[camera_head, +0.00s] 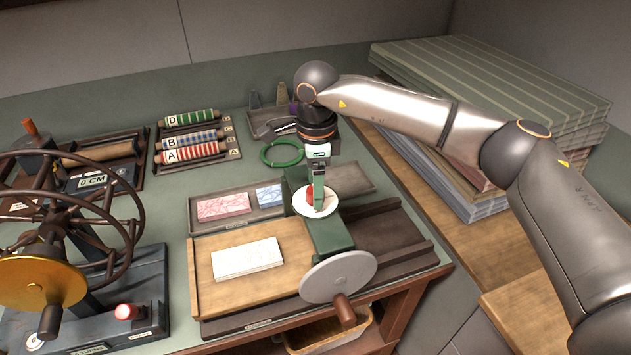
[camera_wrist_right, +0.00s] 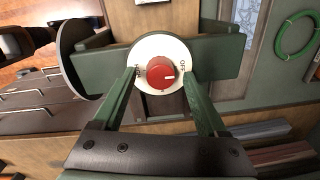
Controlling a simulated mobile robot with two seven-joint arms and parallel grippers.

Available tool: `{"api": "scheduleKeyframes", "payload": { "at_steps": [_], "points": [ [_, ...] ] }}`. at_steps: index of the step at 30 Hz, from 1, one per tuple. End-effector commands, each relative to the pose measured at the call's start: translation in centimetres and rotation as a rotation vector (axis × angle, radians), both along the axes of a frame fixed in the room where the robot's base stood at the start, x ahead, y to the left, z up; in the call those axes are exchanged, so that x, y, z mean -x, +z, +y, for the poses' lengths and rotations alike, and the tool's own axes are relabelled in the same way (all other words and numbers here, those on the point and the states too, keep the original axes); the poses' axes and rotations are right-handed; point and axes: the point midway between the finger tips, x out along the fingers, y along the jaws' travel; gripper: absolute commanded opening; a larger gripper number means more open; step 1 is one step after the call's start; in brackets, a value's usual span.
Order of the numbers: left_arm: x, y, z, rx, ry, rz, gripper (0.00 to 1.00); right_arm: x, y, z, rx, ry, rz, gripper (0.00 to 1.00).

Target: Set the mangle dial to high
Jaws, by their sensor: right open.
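The mangle (camera_head: 330,236) is a green machine with a grey disc and wooden-handled crank at the right of the workbench. Its dial is a red knob (camera_head: 310,192) on a round white plate (camera_head: 321,208). My right gripper (camera_head: 318,190) points down over the dial, open. Its green fingers (camera_wrist_right: 160,80) stand on either side of the knob, apart from it. My left gripper is out of view.
A wooden board (camera_head: 215,277) with a white block (camera_head: 247,258) lies left of the mangle. A tray (camera_head: 208,227) holds patterned blocks behind it. A large spoked wheel (camera_head: 75,215) stands at left. Striped stacked sheets (camera_head: 490,90) lie at back right, under my right arm.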

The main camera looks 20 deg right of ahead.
Motion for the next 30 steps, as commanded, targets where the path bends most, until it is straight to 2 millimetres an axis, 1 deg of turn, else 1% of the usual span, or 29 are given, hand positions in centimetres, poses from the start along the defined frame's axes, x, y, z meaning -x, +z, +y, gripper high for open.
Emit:
{"api": "scheduleKeyframes", "payload": {
  "at_steps": [3, 10, 27, 30],
  "points": [
    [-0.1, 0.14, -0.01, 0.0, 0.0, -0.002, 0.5, -0.02, -0.36, -0.05, 0.001, 0.0, 0.0, 0.75],
    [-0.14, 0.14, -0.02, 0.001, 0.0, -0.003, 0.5, -0.03, -0.39, -0.06, 0.001, -0.001, 0.0, 0.74],
    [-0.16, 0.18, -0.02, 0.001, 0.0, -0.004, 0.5, -0.03, -0.34, -0.03, 0.0, 0.0, -0.001, 0.1],
    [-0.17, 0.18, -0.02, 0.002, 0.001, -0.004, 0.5, -0.04, -0.33, -0.03, 0.0, 0.0, -0.001, 0.0]
  ]
}}
